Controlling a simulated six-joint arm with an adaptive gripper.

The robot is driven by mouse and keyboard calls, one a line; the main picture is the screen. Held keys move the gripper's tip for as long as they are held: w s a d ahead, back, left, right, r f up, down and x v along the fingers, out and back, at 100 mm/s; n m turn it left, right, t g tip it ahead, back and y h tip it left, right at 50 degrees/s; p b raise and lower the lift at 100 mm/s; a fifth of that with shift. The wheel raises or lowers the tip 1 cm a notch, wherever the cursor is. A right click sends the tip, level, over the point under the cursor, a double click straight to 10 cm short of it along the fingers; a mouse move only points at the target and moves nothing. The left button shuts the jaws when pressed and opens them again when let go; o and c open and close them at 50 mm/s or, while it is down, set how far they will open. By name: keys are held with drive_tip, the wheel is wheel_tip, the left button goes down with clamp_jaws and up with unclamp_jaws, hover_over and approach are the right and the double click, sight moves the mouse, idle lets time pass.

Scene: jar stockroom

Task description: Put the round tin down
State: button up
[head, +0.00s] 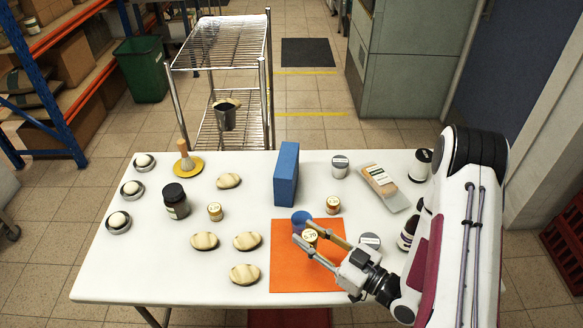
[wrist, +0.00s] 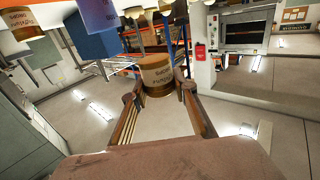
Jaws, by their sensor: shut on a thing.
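A blue block (head: 287,174) stands behind the mat. A small similar jar (head: 333,205) is at the mat's back right, and a white-lidded jar (head: 370,241) is right of my gripper. Pale stones (head: 247,241) lie to the left. The mat's front is clear.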

drive_tip(key=w+a+r, duration=0.3)
drive_tip(key=w+a, duration=0.2)
drive_tip(key=w, duration=0.4)
wheel_tip(320, 180, up, 9)
drive_tip(key=m+t+h, duration=0.4)
hover_over(287, 159)
drive_tip(key=shift+f, duration=3.1)
drive_tip(key=shift+f, duration=0.1)
drive_tip(key=shift+f, duration=1.75)
drive_tip(key=shift+f, duration=0.15)
